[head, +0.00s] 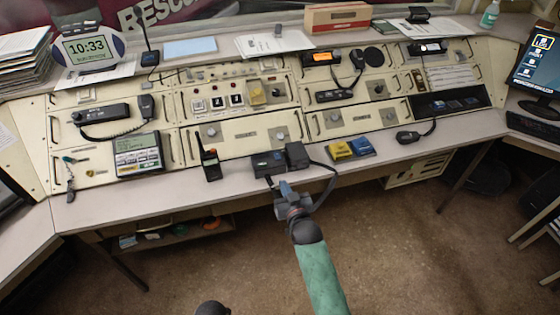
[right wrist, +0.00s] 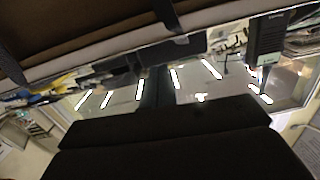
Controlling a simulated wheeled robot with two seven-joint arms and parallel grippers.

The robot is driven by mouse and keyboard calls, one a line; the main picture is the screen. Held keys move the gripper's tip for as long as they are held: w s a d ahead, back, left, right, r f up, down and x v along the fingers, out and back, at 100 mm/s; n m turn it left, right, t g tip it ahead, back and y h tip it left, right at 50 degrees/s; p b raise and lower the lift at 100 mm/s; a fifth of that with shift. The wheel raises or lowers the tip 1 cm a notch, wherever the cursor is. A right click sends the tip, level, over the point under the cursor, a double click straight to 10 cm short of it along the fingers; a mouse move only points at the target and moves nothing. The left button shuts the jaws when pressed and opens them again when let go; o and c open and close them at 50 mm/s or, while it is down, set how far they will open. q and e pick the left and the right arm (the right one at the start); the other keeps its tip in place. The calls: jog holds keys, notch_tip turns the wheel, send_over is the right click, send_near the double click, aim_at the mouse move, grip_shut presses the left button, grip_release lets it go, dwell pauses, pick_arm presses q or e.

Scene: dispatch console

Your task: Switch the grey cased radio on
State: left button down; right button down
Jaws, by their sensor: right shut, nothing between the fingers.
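The grey cased radio (head: 268,164) appears to be the dark grey box with a small blue patch, at the front edge of the desk in the middle of the head view. A second dark box (head: 297,155) stands against its right side. A black strap hangs from them over the desk edge. My right gripper (head: 284,188) is shut and empty just in front of the radio, its tips close below it; I cannot tell whether they touch. The radio's switch is too small to make out.
A black handheld radio (head: 210,162) stands upright to the left. Yellow and blue boxes (head: 350,149) lie to the right. The console panels (head: 240,130) rise behind. The strap loop (head: 325,187) hangs near my right gripper.

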aim_at(280, 165)
pick_arm(q)
jog(key=shift+w+t, duration=0.3)
jog(key=shift+w, duration=0.1)
pick_arm(e)
jog(key=shift+s+d+r+t, duration=0.15)
jog(key=shift+r+t, duration=0.4)
jog(key=shift+r, duration=0.3)
jog(key=shift+w+d+r+t, duration=0.1)
jog(key=shift+d+r+t, duration=0.1)
jog(key=shift+r+t, duration=0.55)
jog(key=shift+s+d+r+t, duration=0.15)
jog(key=shift+r+t, duration=0.25)
jog(key=shift+r, duration=0.6)
jog(key=shift+w, duration=0.1)
pick_arm(q)
jog(key=shift+f, duration=0.1)
